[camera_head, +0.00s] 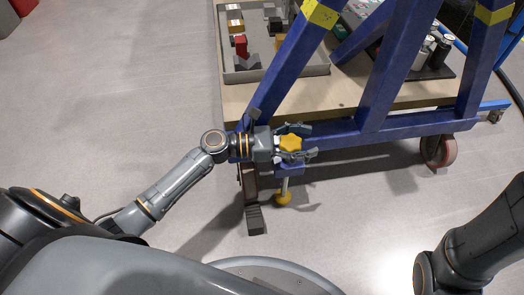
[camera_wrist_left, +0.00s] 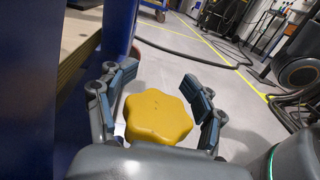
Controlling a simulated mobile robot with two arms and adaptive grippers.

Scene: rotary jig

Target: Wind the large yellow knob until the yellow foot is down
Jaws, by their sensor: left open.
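The large yellow knob (camera_head: 290,143) is star-shaped and sits at the blue frame's lower corner. It also shows in the left wrist view (camera_wrist_left: 158,117). My left gripper (camera_head: 305,141) is open, with its fingers on either side of the knob; in the wrist view gaps show between the fingers and the knob. The yellow foot (camera_head: 283,198) hangs on a thin rod below the knob, close to the floor; I cannot tell whether it touches. My right arm shows at the lower right, but its gripper is out of view.
The blue frame (camera_head: 385,75) stands on caster wheels, one red wheel (camera_head: 438,150) at right. A dark pedal (camera_head: 255,218) is left of the foot. A grey tray (camera_head: 285,72) with several parts lies on the wooden deck (camera_head: 330,98). The floor in front is clear.

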